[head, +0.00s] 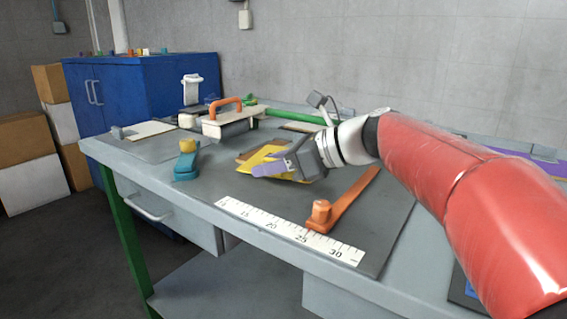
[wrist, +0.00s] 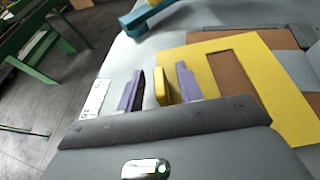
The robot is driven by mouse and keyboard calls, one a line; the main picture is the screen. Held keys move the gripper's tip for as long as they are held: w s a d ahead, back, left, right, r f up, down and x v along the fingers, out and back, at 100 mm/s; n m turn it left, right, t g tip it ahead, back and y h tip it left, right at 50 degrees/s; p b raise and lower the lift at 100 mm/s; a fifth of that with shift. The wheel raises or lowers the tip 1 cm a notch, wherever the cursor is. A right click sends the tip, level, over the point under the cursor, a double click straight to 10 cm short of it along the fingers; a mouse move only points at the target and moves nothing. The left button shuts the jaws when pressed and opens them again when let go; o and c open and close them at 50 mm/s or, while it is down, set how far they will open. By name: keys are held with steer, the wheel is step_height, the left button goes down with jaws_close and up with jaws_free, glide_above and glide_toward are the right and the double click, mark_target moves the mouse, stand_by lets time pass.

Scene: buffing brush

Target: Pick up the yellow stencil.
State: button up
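The yellow stencil lies on the grey bench top in the head view (head: 253,157), partly hidden by my gripper (head: 262,170). In the wrist view the stencil (wrist: 276,92) is a flat plate with a rectangular cutout over a brown surface. An upright yellow tab (wrist: 161,88), apparently part of the stencil, stands between the two purple fingers of my gripper (wrist: 160,80). The fingers are apart, with a visible gap on each side of the tab. Contact between the stencil and the bench is not clear.
An orange tool with a knob (head: 345,199) and a white ruler (head: 289,232) lie toward the front edge. A teal tool with a yellow knob (head: 186,163) is at left. A block with an orange handle (head: 232,119) stands behind. A blue cabinet (head: 140,85) is beyond.

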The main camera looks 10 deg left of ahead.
steer(key=shift+c, duration=0.3)
jaws_close()
